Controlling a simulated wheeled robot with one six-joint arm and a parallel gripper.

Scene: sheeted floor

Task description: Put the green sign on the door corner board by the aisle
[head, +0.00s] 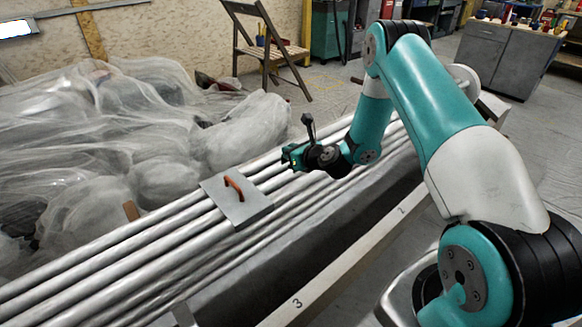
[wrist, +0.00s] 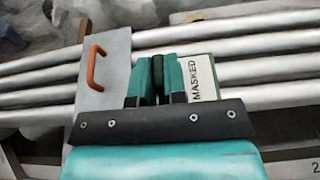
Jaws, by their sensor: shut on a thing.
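My gripper (wrist: 157,78) is shut on the green sign, above the silver pipes. The sign (wrist: 204,78) shows in the wrist view as a white face with a green edge and the word MASKED, just right of the fingers. The fingers hide part of it. In the head view my gripper (head: 290,156) is over the far side of the pipes, and the sign cannot be made out clearly there. I cannot tell which surface is the door corner board.
A grey plate (head: 251,209) with an orange handle (head: 234,188) lies across the pipes (head: 150,240), left of my gripper. Plastic-sheeted heaps (head: 90,140) fill the left. A pale rail (head: 340,270) marked 3 and 2 runs in front. A wooden chair (head: 268,50) and grey cabinet (head: 506,60) stand behind.

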